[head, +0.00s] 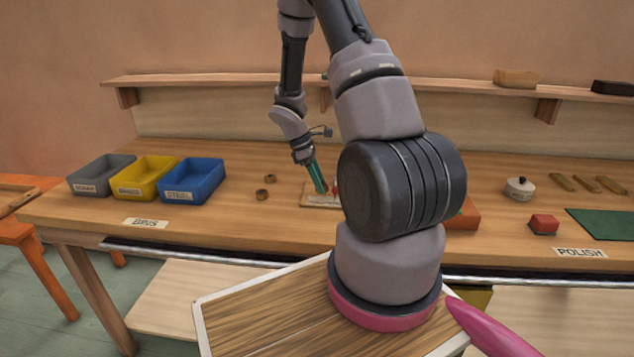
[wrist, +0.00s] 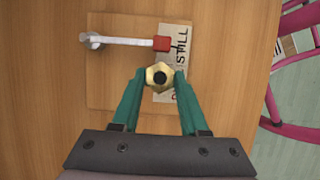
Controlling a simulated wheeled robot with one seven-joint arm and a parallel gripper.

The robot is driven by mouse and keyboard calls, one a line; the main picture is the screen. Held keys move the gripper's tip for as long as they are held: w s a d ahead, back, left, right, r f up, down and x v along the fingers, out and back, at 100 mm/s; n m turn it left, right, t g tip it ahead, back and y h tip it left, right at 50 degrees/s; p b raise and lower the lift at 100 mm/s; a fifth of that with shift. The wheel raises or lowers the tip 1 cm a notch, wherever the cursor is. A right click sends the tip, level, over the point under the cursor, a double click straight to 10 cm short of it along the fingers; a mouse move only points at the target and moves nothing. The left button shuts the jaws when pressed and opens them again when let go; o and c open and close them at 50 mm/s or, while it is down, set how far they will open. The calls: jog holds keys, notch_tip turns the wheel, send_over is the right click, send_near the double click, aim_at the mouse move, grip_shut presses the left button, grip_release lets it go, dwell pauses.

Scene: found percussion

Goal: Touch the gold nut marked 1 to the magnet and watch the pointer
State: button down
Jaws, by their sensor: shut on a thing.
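My gripper (wrist: 159,78) has green fingers shut on a gold nut (wrist: 160,70) with a dark hole. No number can be read on the nut. In the wrist view it is just below a red block (wrist: 161,43), apparently the magnet, with a small gap between them. The block is on the end of a white bar (wrist: 125,42) from a grey pivot (wrist: 92,41). A thin dark pointer (wrist: 177,48) shows beside the block over a card (wrist: 184,36) reading STILL. In the head view my gripper (head: 320,182) is low over the wooden base (head: 312,202); my arm hides part of it.
Two brownish nuts (head: 262,194) (head: 269,179) lie on the bench left of the base. Grey (head: 90,187), yellow (head: 131,190) and blue (head: 180,194) bins stand further left. A lidded pot (head: 519,189), red block (head: 544,225) and green mat (head: 610,226) are at right.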

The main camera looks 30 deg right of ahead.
jog(key=shift+s+d, duration=0.35)
jog(key=shift+d, duration=0.2)
dwell(1.4)
jog(key=shift+a, duration=0.15)
jog(key=shift+w+a, duration=0.5)
jog(key=shift+a, duration=0.2)
jog(key=shift+w+a, duration=0.45)
jog(key=shift+a, duration=0.2)
dwell(1.0)
jog(key=shift+w+a, duration=0.75)
jog(key=shift+a, duration=0.3)
jog(key=shift+w+a, duration=0.7)
jog(key=shift+a, duration=0.3)
notch_tip(320, 180, up, 8)
